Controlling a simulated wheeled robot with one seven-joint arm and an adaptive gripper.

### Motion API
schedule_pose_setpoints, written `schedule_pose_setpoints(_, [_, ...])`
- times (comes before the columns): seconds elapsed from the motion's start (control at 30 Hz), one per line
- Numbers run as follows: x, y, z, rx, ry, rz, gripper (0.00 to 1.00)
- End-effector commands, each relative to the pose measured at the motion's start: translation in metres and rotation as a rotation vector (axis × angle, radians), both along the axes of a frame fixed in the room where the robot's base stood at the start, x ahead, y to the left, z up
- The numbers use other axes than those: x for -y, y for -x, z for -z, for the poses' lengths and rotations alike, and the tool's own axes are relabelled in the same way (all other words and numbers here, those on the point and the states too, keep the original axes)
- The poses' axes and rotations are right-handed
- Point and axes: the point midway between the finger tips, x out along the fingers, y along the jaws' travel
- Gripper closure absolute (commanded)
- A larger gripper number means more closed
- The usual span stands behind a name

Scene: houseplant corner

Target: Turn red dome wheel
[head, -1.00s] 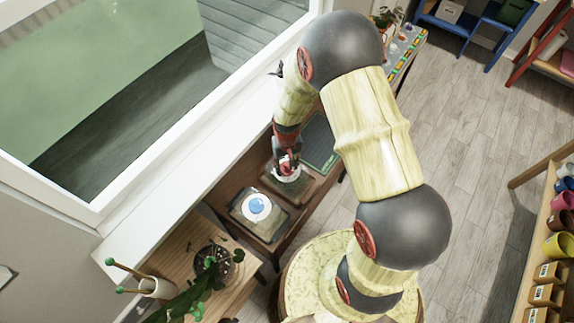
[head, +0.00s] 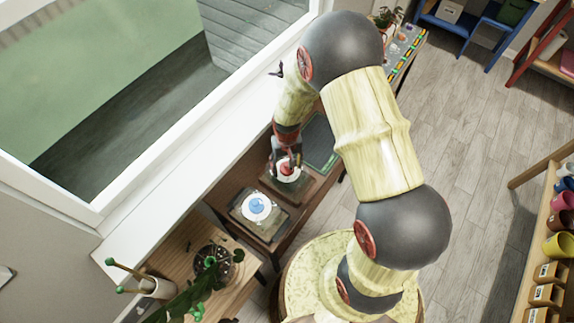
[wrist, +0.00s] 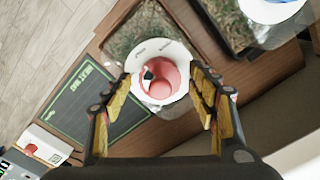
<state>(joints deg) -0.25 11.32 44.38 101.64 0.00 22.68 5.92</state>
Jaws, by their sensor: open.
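The red dome wheel (wrist: 157,80) sits in a white ring with dark lettering, in the middle of the wrist view. In the head view the wheel (head: 287,169) shows partly below my gripper (head: 284,156). My gripper's two yellow-padded fingers (wrist: 167,90) are open and stand on either side of the white ring in the wrist view. They hold nothing, and I cannot tell whether either finger touches the ring. The wheel's near underside is hidden.
A blue wheel on a white ring (head: 257,206) tops the neighbouring planted case. A dark green-edged mat (wrist: 92,98) lies on the wooden bench on the other side. A window ledge (head: 180,175) runs along the bench's back. A leafy plant (head: 205,285) stands in front.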

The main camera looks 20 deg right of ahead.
Motion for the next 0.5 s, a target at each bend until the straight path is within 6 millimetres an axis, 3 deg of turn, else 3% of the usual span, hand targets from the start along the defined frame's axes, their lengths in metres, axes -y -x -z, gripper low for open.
schedule_pose_setpoints(0.17, [0.0, -0.002, -0.016, 0.004, 0.0, 0.0, 0.42])
schedule_pose_setpoints(0.5, [0.0, -0.002, -0.083, 0.004, 0.0, 0.0, 0.42])
